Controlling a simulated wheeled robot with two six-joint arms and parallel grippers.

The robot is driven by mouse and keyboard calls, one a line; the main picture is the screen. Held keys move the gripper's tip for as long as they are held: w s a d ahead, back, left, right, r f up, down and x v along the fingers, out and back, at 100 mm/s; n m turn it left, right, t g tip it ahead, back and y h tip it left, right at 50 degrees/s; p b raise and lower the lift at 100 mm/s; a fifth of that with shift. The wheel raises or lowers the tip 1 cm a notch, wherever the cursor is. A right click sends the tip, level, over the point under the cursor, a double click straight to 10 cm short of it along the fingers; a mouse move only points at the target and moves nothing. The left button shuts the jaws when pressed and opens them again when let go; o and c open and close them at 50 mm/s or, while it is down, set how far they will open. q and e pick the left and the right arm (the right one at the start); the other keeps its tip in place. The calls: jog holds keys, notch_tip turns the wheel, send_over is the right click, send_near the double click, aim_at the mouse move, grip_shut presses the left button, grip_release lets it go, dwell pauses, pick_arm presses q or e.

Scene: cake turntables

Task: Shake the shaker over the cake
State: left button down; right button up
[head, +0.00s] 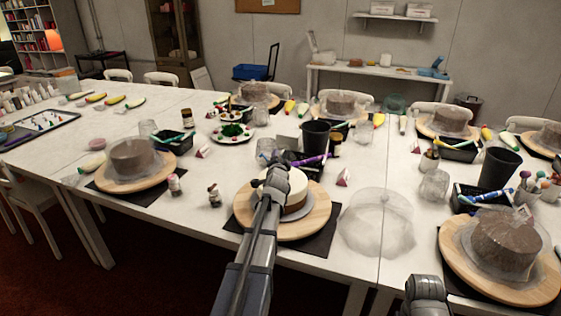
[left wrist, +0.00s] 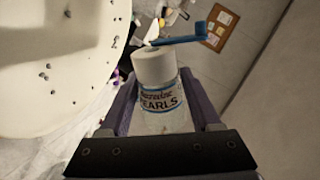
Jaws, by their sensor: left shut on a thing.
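My left gripper (head: 276,170) is over the back left part of a cake (head: 297,190) with a white top and brown lower side. The cake stands on a round wooden turntable (head: 313,222). In the left wrist view my gripper (left wrist: 158,98) is shut on a clear shaker (left wrist: 160,122) with a white cap and a label reading "PEARLS". The shaker is hidden behind the gripper in the head view. The white cake top (left wrist: 60,35) fills the upper left of the wrist view, with several small dark pearls on it.
A clear dome cover (head: 377,225) stands right of the turntable. A black cup (head: 315,136) and a black tray (head: 312,170) are behind the cake. Other covered cakes (head: 133,157) stand around the table.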

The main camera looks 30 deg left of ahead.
pick_arm(q)
jog(key=shift+w+d+r+p, duration=0.25)
jog(key=shift+d+r+p, duration=0.05)
jog(key=shift+r+p, duration=0.1)
jog(key=shift+s+a+f+b, duration=0.35)
jog(key=shift+f+b, duration=0.1)
jog(key=shift+b, duration=0.1)
jog(key=shift+r, duration=0.1)
jog(key=shift+r+n, duration=0.1)
jog(key=shift+n, duration=0.3)
jog(key=shift+s+d+f+m, duration=0.35)
jog(key=shift+s+d+m, duration=0.4)
jog(key=shift+m, duration=0.35)
jog(key=shift+w+a, duration=0.1)
